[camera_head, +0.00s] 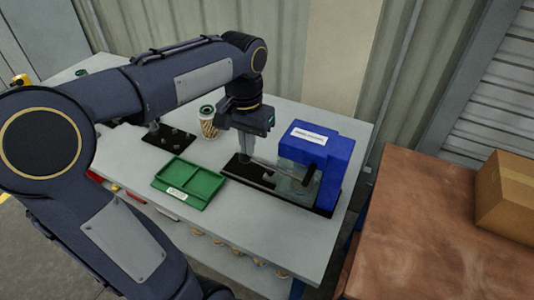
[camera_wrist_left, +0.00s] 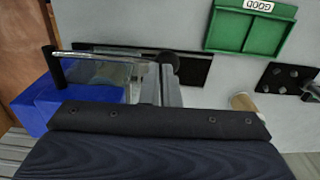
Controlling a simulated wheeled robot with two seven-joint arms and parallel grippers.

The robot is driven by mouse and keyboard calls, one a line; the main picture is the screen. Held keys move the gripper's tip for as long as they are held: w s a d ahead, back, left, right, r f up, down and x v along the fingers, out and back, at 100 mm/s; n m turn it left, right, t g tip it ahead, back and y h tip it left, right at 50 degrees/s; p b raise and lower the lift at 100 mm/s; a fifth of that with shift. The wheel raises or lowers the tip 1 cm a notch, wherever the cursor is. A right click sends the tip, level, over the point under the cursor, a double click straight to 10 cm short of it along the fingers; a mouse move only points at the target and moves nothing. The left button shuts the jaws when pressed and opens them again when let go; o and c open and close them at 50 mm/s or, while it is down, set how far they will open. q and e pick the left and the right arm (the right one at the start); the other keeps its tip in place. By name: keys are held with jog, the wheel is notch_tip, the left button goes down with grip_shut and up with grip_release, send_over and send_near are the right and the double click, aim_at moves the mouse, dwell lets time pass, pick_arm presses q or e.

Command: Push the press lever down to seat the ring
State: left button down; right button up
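The press (camera_head: 325,150) is a blue block with a white label and a clear guard, on a black base (camera_head: 240,170). My left gripper (camera_head: 246,155) points down over the base, left of the blue block. The ring is not discernible; the guard and gripper hide the seat. My right gripper is out of view.
A green tray (camera_head: 188,200) labelled GOOD lies left of the press. A cartridge with a green top (camera_head: 208,123) stands behind it, near a black holder plate (camera_head: 160,142). A brown table (camera_head: 420,230) with a cardboard box (camera_head: 508,195) is at right.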

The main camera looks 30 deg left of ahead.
pick_arm(q)
jog(key=shift+f, duration=0.2)
jog(key=shift+a+f+b, duration=0.2)
jog(key=shift+f+b, duration=0.25)
jog(key=shift+f, duration=0.25)
jog(key=shift+a+f+b, duration=0.15)
jog(key=shift+f+b, duration=0.3)
jog(key=shift+f, duration=0.2)
jog(key=shift+s+f, duration=0.1)
notch_tip(320, 180, up, 11)
jog(key=p, duration=1)
dwell(0.6)
jog(key=s+d+f+t+h, duration=0.2)
jog(key=s+d, duration=0.3)
jog(key=s, duration=0.1)
jog(key=s+d+f+t+h, duration=0.1)
jog(key=s+d+f+t, duration=0.2)
jog(key=s+d, duration=0.3)
jog(key=shift+s+f+t+h, duration=0.3)
jog(key=shift+s+h, duration=0.1)
jog(key=shift+s, duration=0.15)
